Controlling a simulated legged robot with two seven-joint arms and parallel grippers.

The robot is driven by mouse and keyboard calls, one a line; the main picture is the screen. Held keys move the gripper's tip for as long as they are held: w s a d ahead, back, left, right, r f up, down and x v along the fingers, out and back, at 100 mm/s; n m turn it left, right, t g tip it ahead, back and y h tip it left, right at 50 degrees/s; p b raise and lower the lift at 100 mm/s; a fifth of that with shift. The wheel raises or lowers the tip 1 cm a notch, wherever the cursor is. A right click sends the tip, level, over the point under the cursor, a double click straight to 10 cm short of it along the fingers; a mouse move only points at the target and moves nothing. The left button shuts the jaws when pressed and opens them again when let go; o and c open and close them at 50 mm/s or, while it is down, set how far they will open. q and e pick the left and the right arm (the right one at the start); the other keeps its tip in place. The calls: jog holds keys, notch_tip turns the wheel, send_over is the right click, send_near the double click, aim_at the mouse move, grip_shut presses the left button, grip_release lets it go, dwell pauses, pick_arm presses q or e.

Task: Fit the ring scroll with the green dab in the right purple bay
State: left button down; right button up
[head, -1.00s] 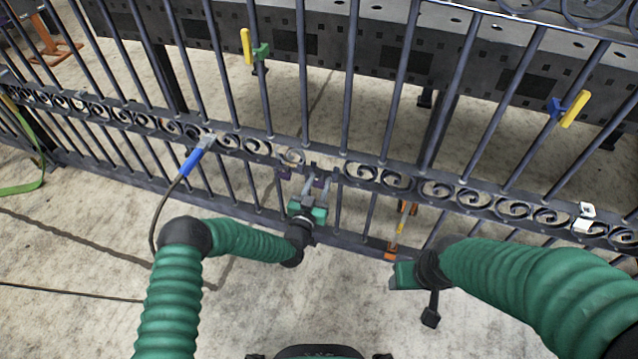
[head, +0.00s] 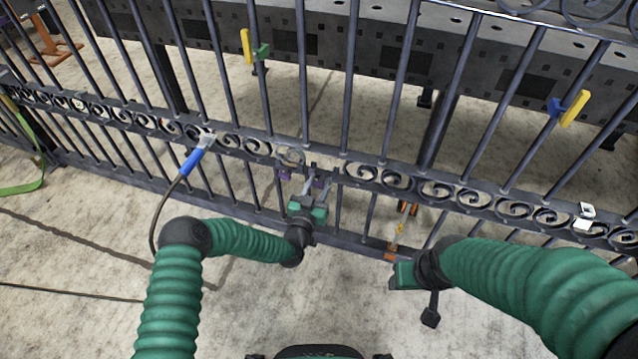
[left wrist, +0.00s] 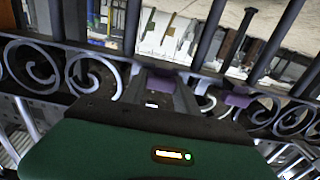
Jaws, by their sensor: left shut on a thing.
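A ring scroll (head: 290,157) shows at the gate's scroll band, just beyond and left of my left gripper (head: 314,182). That gripper is shut on it, though its fingers hide the contact. No green dab can be made out on the ring. Purple pieces mark the bays: a left one (head: 285,174) and a right one (head: 318,182); in the left wrist view they show beyond the fingers (left wrist: 168,85) and to their right (left wrist: 238,98). The right bay's inside is partly hidden. My right gripper (head: 396,275) hangs low before the gate; its fingers are unclear.
Dark upright bars and scrolls (head: 460,192) run along the gate on both sides. A blue-handled tool (head: 192,162) with a cable rests at the band on the left. An orange tool (head: 402,228) stands near the right gripper. A yellow-green clamp (head: 250,50) grips a bar.

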aim_at(318, 186)
pick_arm(q)
jog(key=shift+s, duration=0.1)
jog(key=p+v, duration=0.4)
jog(key=v, duration=0.1)
jog(key=shift+r, duration=0.15)
jog(key=shift+s+a, duration=0.1)
jog(key=c, duration=0.9)
grip_release()
jog(key=shift+s, duration=0.15)
jog(key=p+v, duration=0.6)
jog(key=v, duration=1)
jog(key=shift+s+a, duration=0.1)
jog(key=shift+s, duration=0.1)
